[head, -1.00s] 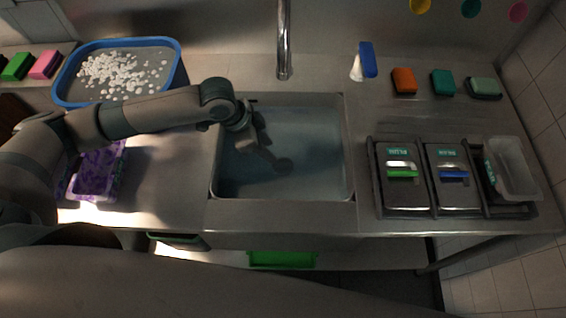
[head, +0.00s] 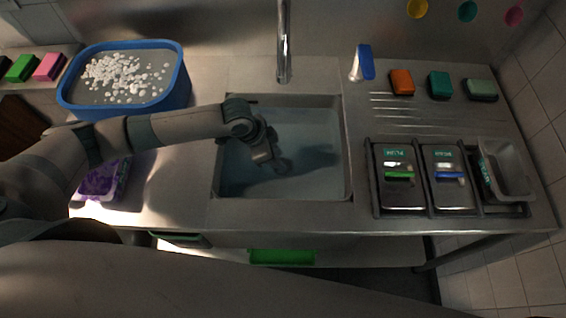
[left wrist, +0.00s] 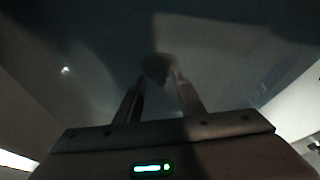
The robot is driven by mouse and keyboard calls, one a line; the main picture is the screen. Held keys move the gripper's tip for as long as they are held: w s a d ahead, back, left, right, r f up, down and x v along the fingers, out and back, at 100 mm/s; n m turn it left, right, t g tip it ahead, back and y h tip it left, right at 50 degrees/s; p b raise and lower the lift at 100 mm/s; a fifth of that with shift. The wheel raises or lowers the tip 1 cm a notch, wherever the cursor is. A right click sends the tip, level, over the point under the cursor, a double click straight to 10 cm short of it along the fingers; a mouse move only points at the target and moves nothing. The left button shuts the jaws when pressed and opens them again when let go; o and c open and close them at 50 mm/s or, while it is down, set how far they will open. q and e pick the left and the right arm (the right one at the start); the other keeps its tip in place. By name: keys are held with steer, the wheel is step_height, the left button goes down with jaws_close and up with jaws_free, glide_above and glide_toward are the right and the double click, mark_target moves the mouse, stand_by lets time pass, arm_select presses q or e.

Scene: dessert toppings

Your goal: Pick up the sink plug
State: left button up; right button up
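The sink plug appears to be the dark round thing (left wrist: 157,67) in the left wrist view, just beyond my fingertips. In the head view, a dark shape (head: 284,166) at the tip of my left gripper (head: 275,163) may be the plug, but the shadow makes this unclear. My left gripper reaches down into the sink (head: 347,160) from the left. In the left wrist view its two fingers (left wrist: 159,88) stand apart with nothing clearly between them. I cannot tell whether they touch the plug. My right gripper is out of view.
The sink's walls surround the gripper, and a faucet (head: 284,45) hangs above its back edge. A blue tub (head: 180,90) of white pieces stands left, above a purple-patterned container (head: 103,182). A rack with lidded bins (head: 404,195) stands right.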

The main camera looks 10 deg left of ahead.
arm_select(q)
steer(key=shift+x, duration=1.15)
jaws_close()
